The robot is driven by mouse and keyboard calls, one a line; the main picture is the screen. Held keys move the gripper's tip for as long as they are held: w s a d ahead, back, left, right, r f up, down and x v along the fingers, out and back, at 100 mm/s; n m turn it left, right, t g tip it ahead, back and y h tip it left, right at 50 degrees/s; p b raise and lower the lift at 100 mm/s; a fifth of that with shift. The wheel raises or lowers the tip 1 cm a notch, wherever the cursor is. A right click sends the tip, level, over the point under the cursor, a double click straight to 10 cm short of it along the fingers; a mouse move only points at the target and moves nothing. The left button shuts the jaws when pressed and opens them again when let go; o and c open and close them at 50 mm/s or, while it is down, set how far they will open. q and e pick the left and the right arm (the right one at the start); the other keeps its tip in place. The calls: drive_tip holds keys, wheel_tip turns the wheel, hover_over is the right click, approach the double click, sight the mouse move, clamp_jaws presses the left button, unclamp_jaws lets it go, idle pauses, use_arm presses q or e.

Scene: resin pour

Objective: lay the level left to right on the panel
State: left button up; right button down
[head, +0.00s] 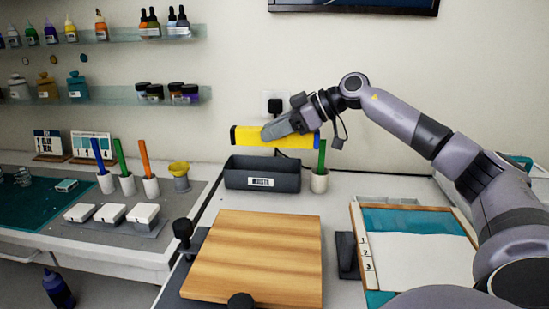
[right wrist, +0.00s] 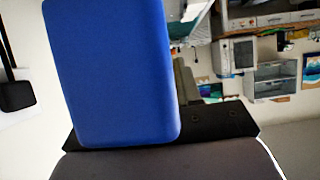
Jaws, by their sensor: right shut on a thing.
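The level (head: 275,134) is a yellow bar with a dark left end and a bit of blue at its right end. My right gripper (head: 272,130) is shut on it and holds it nearly horizontal, left to right, in the air above the dark bin. In the right wrist view a blue end (right wrist: 110,70), which looks like the level's, fills much of the left half. The panel (head: 255,255) is a striped wooden board in front of and below the level, with its top bare. My left gripper is not in view.
The dark labelled bin (head: 262,183) and a white cup (head: 319,181) with a green stick stand behind the panel. Black knobs (head: 182,229) stand at its left and front edges. A framed tray (head: 415,250) lies to its right, beside a dark wedge (head: 347,255).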

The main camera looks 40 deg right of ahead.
wheel_tip(320, 180, up, 11)
drive_tip(key=p, duration=0.2)
drive_tip(key=shift+f, duration=0.1)
